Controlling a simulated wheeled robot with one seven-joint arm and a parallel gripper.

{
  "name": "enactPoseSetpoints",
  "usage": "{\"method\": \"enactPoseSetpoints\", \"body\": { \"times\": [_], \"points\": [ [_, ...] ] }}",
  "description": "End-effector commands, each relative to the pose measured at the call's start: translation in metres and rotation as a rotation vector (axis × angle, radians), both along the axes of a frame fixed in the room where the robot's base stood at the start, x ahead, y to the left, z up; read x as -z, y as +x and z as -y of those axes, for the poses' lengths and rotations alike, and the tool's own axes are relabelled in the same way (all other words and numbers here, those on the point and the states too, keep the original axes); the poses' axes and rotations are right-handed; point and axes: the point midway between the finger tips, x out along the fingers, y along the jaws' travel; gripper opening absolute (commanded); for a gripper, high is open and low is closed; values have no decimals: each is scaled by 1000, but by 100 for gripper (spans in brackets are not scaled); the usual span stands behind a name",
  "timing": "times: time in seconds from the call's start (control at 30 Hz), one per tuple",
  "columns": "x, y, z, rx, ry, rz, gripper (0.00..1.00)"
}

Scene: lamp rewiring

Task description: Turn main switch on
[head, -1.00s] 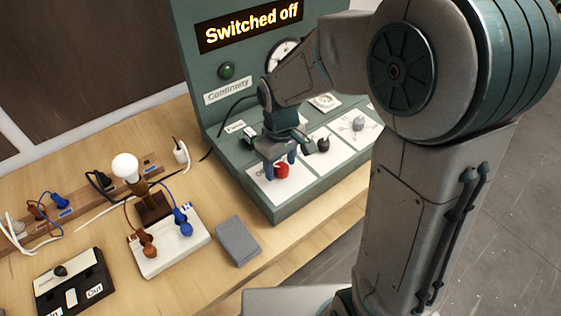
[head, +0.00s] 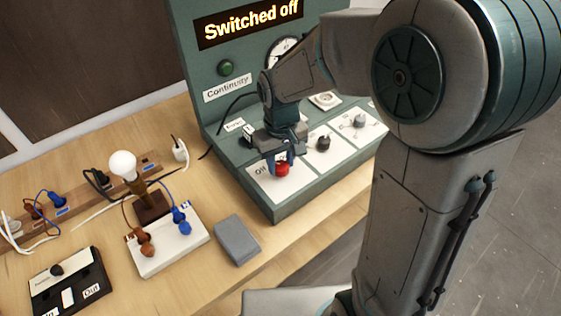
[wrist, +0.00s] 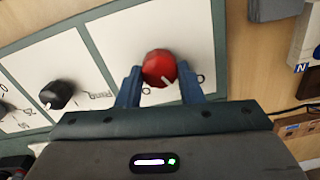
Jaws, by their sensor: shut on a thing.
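The main switch is a red knob (head: 282,169) on the leftmost white panel of the green test bench (head: 286,211). In the wrist view the red knob (wrist: 159,68) sits between the two blue fingers, its white pointer mark turned toward the lower right, near an "O" mark. My gripper (head: 277,163) is over the panel and shut on the red knob; the wrist view also shows my gripper (wrist: 160,80). The bench's sign (head: 251,23) reads "Switched off".
Black knob (head: 323,144) and grey knob (head: 359,121) are on neighbouring panels to the right. A lamp with a white bulb (head: 123,165), a white terminal board (head: 171,248), a grey block (head: 237,240) and a black box (head: 68,283) stand on the wooden table.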

Motion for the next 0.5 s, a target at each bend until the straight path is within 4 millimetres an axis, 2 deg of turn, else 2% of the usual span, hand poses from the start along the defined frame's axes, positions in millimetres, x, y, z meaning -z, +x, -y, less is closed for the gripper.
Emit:
{"method": "enactPoseSetpoints", "body": {
  "times": [0.5],
  "points": [
    [1,1,1,490,1,2,11]
  ]
}}
